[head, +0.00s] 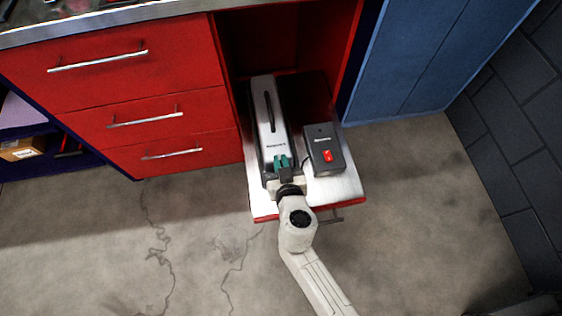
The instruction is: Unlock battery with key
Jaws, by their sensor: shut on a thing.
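The battery (265,117) is a long silver and black block with a dark slot-like handle on top. It lies lengthwise on the pulled-out shelf. My gripper (282,162), with teal fingertips, is at the battery's near end, close against it. Its fingers are closed on the key, which is too small and too covered by the fingers to make out. The lock is also hidden behind my gripper, so I cannot tell whether the key is in it or how it is turned.
A dark charger box (324,150) with a red switch sits right of the battery, close to my gripper. The shelf (340,189) has a red front edge and a handle. Red drawers (150,90) stand left, a blue cabinet (410,50) right. The floor in front is clear.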

